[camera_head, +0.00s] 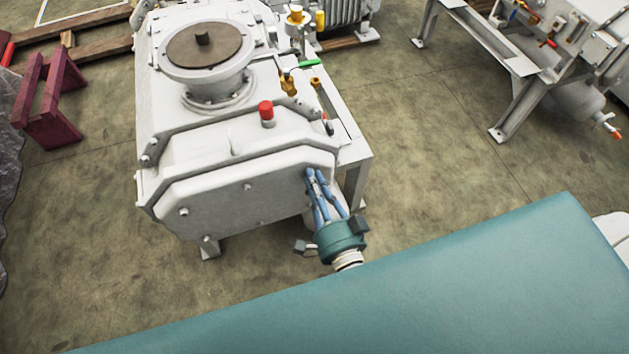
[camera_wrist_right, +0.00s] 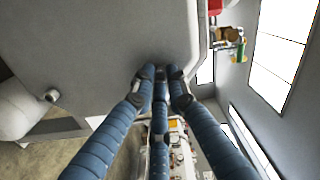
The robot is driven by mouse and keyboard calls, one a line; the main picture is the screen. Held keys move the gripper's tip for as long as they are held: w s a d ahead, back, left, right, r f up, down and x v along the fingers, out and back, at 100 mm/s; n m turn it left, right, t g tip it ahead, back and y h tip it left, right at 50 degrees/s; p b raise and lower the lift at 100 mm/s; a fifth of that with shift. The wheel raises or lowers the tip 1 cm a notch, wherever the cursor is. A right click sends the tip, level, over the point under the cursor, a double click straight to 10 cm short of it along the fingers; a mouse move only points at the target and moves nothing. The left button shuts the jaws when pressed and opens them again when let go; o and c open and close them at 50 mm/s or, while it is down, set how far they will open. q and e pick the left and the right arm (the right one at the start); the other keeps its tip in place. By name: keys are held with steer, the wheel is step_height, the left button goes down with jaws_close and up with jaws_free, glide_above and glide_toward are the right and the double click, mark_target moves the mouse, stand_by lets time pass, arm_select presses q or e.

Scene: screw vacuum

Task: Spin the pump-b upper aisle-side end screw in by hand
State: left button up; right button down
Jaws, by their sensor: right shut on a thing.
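The white pump (camera_head: 235,130) stands in front of me with its flat end plate (camera_head: 240,200) facing me. The plate also fills the upper left of the right wrist view (camera_wrist_right: 90,40). My right gripper (camera_head: 313,174) is at the plate's upper right corner in the head view. Its blue fingers are closed together at the tips (camera_wrist_right: 160,74) against or very near the plate. They are shut on the end screw, which the fingertips hide. I cannot tell how deep it sits. Other screw heads (camera_head: 184,211) show on the plate. My left gripper is not in view.
A red-capped fitting (camera_head: 266,112) and a green-handled valve (camera_head: 308,65) are on the pump's top and right side. A dark red stand (camera_head: 46,98) is at left. A grey frame with piping (camera_head: 510,65) stands at upper right. Open floor lies between.

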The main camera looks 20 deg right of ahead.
steer(key=shift+s+a+f, duration=0.1)
steer(key=shift+s+f, duration=0.05)
steer(key=shift+f, duration=0.1)
stand_by(0.3)
steer(key=c, duration=1.9)
jaws_free()
steer(key=shift+c, duration=0.2)
steer(key=shift+o, duration=1.1)
steer(key=shift+r, duration=0.15)
steer(key=s, duration=1.2)
steer(key=shift+d, duration=0.25)
